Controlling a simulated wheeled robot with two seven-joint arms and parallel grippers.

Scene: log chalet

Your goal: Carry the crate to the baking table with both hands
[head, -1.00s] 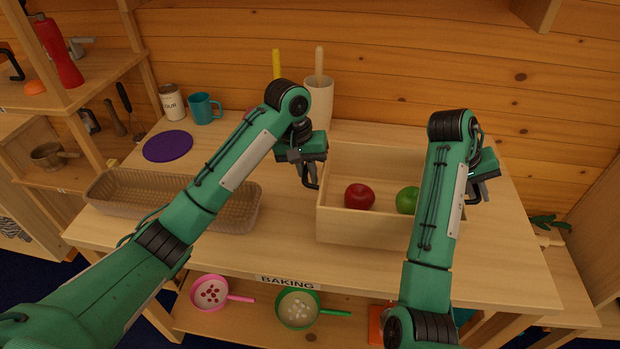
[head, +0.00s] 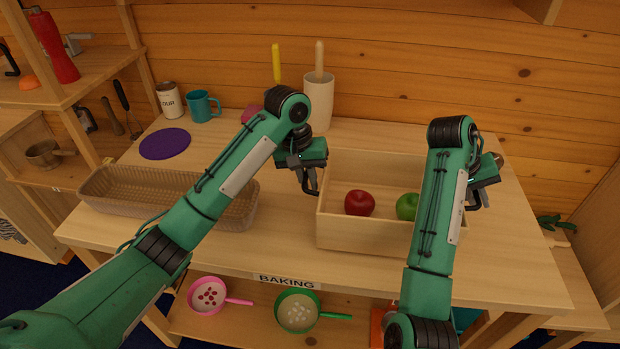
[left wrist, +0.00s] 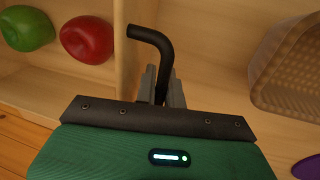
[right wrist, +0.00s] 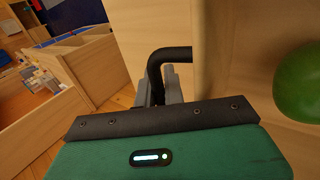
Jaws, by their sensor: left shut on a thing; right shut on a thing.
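The crate (head: 345,238) is a pale wooden open box holding a red apple (head: 359,203) and a green apple (head: 408,206). It is level over the right half of the baking table (head: 270,240); I cannot tell whether its base touches the top. My left gripper (head: 312,184) is shut on the dark bent handle (left wrist: 150,40) at the crate's left side. My right gripper (head: 478,195) is shut on the matching handle (right wrist: 168,55) at its right side. My right arm hides part of the crate's right end.
A ribbed basket (head: 130,190) lies on the table's left, near a purple disc (head: 165,143). A teal mug (head: 202,106), a flour canister (head: 170,100) and a utensil holder (head: 318,100) stand behind. Pans (head: 297,311) sit on the lower shelf. Bare tabletop lies right of the crate.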

